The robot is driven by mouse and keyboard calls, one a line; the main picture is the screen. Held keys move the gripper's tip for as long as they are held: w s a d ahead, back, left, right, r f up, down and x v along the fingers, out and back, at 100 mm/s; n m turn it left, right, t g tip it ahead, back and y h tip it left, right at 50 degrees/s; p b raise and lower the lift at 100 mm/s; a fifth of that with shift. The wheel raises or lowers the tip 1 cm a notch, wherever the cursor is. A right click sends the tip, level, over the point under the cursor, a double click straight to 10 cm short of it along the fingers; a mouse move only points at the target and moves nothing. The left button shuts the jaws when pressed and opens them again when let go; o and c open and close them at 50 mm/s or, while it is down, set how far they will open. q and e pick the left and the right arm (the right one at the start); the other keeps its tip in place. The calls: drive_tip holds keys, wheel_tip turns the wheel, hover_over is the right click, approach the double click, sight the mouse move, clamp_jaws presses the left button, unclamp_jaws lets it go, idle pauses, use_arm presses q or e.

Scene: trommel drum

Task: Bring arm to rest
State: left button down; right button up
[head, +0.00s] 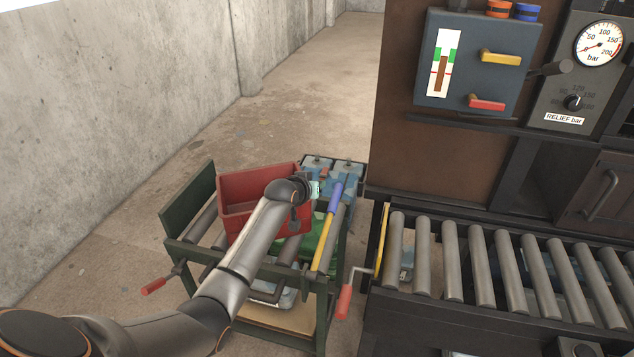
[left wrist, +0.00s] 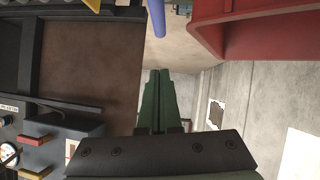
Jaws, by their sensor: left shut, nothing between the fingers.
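My left arm (head: 250,245) comes in from the lower left and reaches over a green cart (head: 188,206). My left gripper (head: 314,189) is beside the right end of a red bin (head: 240,190) and near a blue-and-yellow bar. In the head view the wrist mostly hides its fingers. In the left wrist view the dark green fingers (left wrist: 158,75) are together, with nothing between them. The red bin shows there at the upper right, apart from the fingers. My right gripper is not in view.
The blue-and-yellow bar (head: 334,200) lies at the cart's right side. Blue containers (head: 347,173) stand behind it. A roller conveyor (head: 480,260) is to the right, below a panel with yellow and red levers (head: 500,57). A concrete wall (head: 110,110) is at left; the floor behind the cart is clear.

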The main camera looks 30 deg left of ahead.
use_arm(q)
drive_tip(key=shift+s+r, duration=0.25)
drive_tip(key=shift+s, duration=0.1)
drive_tip(key=shift+d, duration=0.1)
idle(0.3)
